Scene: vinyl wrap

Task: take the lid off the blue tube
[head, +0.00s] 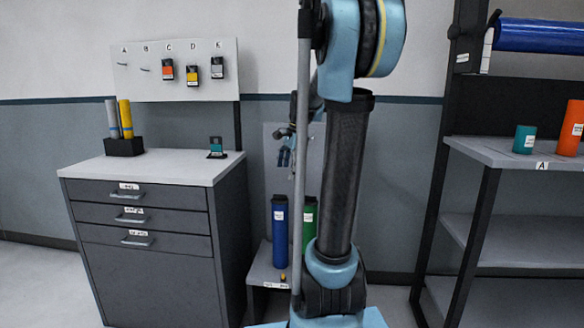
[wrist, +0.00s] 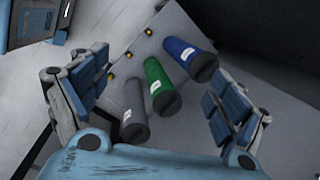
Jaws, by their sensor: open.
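The blue tube (head: 279,234) stands upright on a low grey stand, with a black lid (head: 279,199) on its top end. In the wrist view the blue tube (wrist: 182,49) is at the upper right of a row of three, its dark lid (wrist: 203,67) facing the camera. My gripper (wrist: 160,100) is open and empty, with its two fingers wide apart and the tubes in view between them. In the head view my gripper (head: 285,155) is small, above the stand and partly hidden by my arm.
A green tube (head: 309,220) stands right of the blue one. A grey tube (wrist: 134,122) stands past the green one. The low stand (head: 262,268) has small yellow knobs along its front. A drawer cabinet (head: 150,240) is left, a shelf rack (head: 500,152) right.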

